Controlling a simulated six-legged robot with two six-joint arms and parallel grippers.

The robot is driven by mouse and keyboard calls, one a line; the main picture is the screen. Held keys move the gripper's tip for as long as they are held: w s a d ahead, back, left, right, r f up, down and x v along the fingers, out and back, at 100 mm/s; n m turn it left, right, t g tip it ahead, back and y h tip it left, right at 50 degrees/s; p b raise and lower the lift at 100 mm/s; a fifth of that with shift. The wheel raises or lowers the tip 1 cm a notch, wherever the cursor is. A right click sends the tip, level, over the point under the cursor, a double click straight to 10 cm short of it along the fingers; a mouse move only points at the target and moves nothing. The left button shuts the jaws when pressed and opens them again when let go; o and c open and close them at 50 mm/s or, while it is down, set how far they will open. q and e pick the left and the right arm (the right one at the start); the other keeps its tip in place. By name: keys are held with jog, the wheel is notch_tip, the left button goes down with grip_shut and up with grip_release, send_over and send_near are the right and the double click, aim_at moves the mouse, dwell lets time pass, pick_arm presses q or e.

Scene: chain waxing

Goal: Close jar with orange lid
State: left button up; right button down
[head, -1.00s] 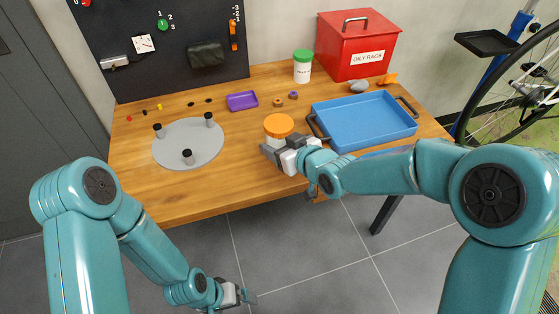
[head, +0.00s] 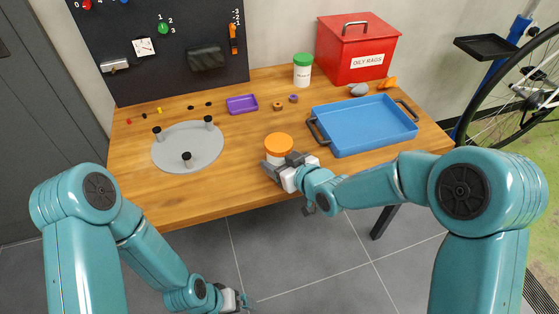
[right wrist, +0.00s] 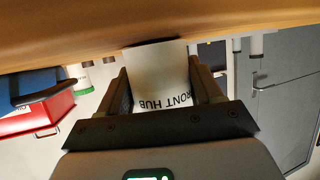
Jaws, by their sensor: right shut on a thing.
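The jar with the orange lid (head: 279,145) is at the front middle of the table in the head view. The lid sits on top of the white jar; how tightly, I cannot tell. My right gripper (head: 272,168) is shut on the jar's body below the lid. In the right wrist view, upside down, the white jar (right wrist: 160,72) with its "FRONT HUB" label is between both fingers; the lid is hidden there. My left gripper (head: 240,301) hangs low in front of the table, away from the jar; its jaws are unclear.
A blue tray (head: 362,122) lies right of the jar. A green-lidded jar (head: 302,72) and a red rag bin (head: 357,48) stand behind. A purple dish (head: 242,104) and small rings lie at the back. A grey disc with posts (head: 188,150) is left. Table between disc and jar is clear.

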jog(key=shift+f, duration=0.1)
jog(key=c, duration=0.6)
grip_release()
jog(key=shift+f, duration=0.15)
jog(key=o, duration=0.4)
jog(key=shift+r, duration=0.3)
jog(key=v, duration=1.2)
jog(key=shift+p, duration=0.35)
